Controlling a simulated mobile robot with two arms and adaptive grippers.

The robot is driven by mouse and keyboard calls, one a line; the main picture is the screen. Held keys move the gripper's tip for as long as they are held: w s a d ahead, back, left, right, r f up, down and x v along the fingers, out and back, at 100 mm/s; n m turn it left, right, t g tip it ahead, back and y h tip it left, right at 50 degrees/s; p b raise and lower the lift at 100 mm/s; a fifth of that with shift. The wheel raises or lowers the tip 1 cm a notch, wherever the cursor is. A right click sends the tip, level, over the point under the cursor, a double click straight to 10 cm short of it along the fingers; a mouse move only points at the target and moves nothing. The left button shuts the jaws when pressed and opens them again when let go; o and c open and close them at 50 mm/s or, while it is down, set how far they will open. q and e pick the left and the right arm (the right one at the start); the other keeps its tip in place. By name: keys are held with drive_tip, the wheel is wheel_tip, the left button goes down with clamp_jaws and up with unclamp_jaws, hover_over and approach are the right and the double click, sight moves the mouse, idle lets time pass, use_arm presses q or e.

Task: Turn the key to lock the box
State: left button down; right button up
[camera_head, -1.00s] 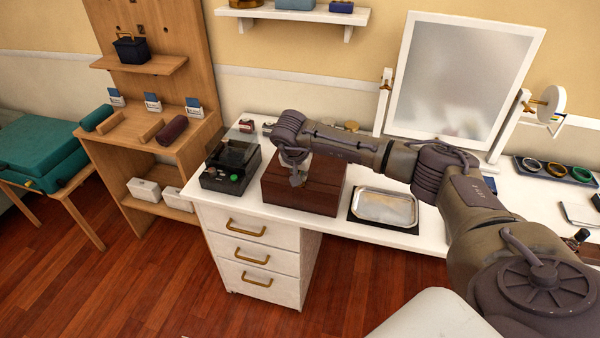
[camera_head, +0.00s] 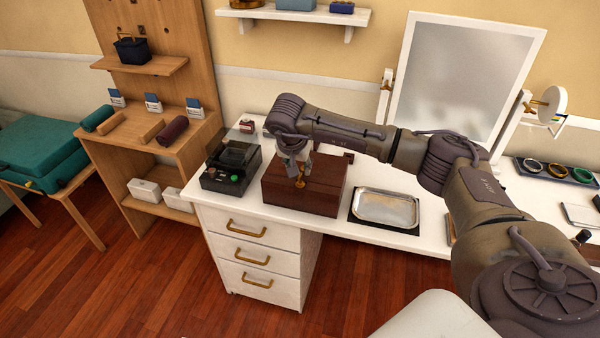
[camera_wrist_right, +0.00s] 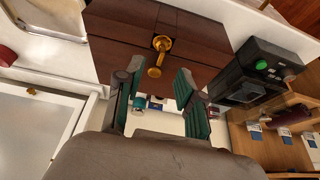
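The dark brown wooden box (camera_head: 322,190) stands on the white desk, beside a black case. A gold key (camera_head: 300,183) shows at the box, just below my right gripper (camera_head: 296,170). In the right wrist view the key (camera_wrist_right: 157,58) stands out from the box (camera_wrist_right: 115,35), its base at a round gold fitting. My right gripper (camera_wrist_right: 160,72) is open there, one finger on each side of the key, with gaps visible on both sides. I cannot tell how deep the key sits. My left gripper is out of view.
The black case (camera_head: 232,165) with a green button is close on the box's left. A metal tray (camera_head: 386,208) lies to its right. A mirror (camera_head: 455,85) stands behind my arm. Drawers (camera_head: 255,255) are below the desk's front edge.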

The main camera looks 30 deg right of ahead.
drive_tip(key=v, duration=0.6)
drive_tip(key=shift+s+a, duration=0.1)
idle(0.3)
